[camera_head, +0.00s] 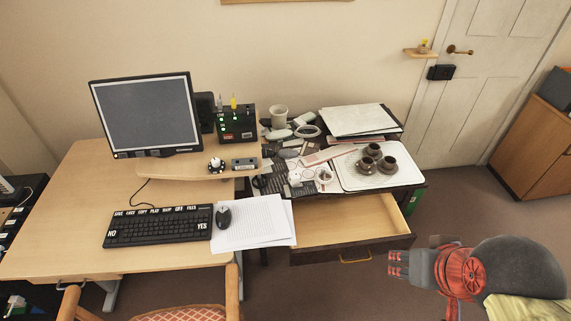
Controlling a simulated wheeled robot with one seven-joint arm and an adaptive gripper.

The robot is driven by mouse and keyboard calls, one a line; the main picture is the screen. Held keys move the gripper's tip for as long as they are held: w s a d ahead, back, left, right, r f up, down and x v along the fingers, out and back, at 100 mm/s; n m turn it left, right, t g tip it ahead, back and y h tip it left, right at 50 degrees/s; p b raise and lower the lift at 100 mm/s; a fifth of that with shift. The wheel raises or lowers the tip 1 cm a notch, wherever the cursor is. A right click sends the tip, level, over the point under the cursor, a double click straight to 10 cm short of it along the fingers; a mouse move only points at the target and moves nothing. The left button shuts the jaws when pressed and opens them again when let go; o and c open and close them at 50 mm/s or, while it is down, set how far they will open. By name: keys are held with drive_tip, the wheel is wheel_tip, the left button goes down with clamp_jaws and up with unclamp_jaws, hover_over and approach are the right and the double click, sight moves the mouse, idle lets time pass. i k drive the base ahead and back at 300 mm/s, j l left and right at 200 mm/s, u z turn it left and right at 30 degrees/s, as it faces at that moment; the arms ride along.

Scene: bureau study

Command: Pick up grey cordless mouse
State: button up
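A dark grey mouse (224,215) lies on the white paper sheets (257,232), just right of the black keyboard (157,227). No cord shows on it at this size. Small pale and dark items in the clutter on the right-hand desk are too small to tell apart, so I cannot say whether another mouse is among them. My gripper (395,264) is at the lower right, over the floor and right of the open drawer. It points left and is well apart from the mouse. Its fingertips are too small to show whether it is open, and I see nothing held.
An open drawer (345,228) juts out between my gripper and the papers. A monitor (146,113) stands at the back of the light wooden desk (60,235). A white tray (349,180) holds brown cups. A chair (190,314) stands in front. The desk's left part is clear.

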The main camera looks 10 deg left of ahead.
sight(288, 152)
drive_tip(key=k+u, duration=0.1)
drive_tip(key=u, duration=0.3)
drive_tip(key=k+u, duration=0.1)
drive_tip(key=u, duration=0.3)
drive_tip(key=k+j+u, duration=0.1)
drive_tip(key=u, duration=0.3)
drive_tip(key=i+l+u, duration=0.1)
drive_tip(key=l+u, duration=1.05)
drive_tip(key=l, duration=0.15)
drive_tip(key=k+l+u, duration=0.15)
drive_tip(key=l+u, duration=0.25)
drive_tip(key=k+l, duration=0.1)
drive_tip(key=l, duration=0.3)
drive_tip(key=k+l, duration=0.15)
drive_tip(key=l, duration=0.3)
drive_tip(key=k+l, duration=0.1)
drive_tip(key=l, duration=0.3)
drive_tip(key=k+l, duration=0.15)
drive_tip(key=l, duration=0.25)
drive_tip(key=k+l, duration=0.1)
drive_tip(key=l, duration=0.35)
drive_tip(key=k+l, duration=0.1)
drive_tip(key=l, duration=0.3)
drive_tip(key=k+l, duration=0.15)
drive_tip(key=l, duration=0.25)
